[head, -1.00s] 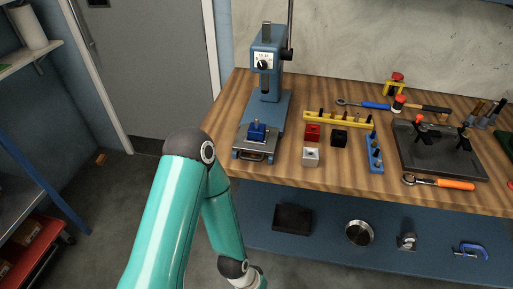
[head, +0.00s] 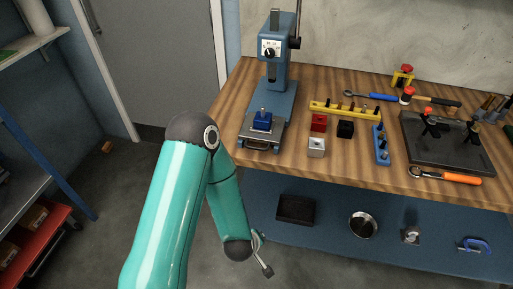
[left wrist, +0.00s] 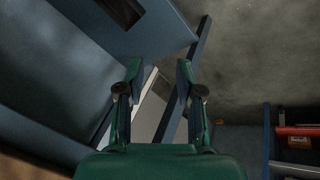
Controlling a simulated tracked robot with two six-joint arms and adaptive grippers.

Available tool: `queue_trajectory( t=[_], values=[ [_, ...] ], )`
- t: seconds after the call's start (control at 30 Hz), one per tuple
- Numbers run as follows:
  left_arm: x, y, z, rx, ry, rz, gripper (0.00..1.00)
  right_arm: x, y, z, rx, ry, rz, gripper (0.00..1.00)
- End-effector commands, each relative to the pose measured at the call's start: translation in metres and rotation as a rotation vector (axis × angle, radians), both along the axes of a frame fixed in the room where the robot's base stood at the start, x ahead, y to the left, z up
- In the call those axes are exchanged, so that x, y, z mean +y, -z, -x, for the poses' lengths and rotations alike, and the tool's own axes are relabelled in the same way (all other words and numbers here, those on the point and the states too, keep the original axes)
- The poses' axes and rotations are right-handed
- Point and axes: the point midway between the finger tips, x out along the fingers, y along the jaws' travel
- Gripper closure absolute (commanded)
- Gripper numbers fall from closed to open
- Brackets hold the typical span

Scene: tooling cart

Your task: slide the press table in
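The blue press (head: 272,60) stands at the left end of the wooden bench. Its grey press table (head: 247,130) sits at the front of the press base, forward of the column, with a handle at its front edge (head: 257,146). A blue block (head: 262,120) sits on the table. My left gripper (head: 263,257) is low in front of the bench, below the bench top and well apart from the press table. In the left wrist view its two fingers (left wrist: 159,72) are spread with nothing held between them. My right gripper is in no view.
Red (head: 319,122), black (head: 345,129) and white (head: 317,147) blocks sit right of the press, near a yellow rack (head: 345,111) and a blue rack (head: 381,146). A lower blue shelf (head: 330,225) holds a dark block and metal parts.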

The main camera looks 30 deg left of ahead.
Motion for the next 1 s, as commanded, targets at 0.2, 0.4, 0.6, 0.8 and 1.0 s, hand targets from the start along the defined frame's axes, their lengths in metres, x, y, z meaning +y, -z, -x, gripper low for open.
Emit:
queue_trajectory(
  t=[0.2, 0.4, 0.6, 0.8, 1.0],
  values=[
    [0.072, -0.114, -0.063, -0.567, -0.677, -0.171, 0.64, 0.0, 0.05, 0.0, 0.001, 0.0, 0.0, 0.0],
    [0.048, -0.211, -0.047, -0.926, -0.94, -0.111, 0.64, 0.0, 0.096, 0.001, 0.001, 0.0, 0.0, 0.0],
    [0.0, -0.241, -0.047, -1.011, -0.873, 0.043, 0.64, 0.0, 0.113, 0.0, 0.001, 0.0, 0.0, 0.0],
    [-0.005, -0.245, -0.053, -1.018, -0.849, 0.062, 0.64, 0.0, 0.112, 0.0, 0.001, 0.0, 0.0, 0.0],
    [0.015, -0.239, -0.074, -1.015, -0.853, 0.057, 0.64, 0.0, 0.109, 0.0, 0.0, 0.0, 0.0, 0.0]
  ],
)
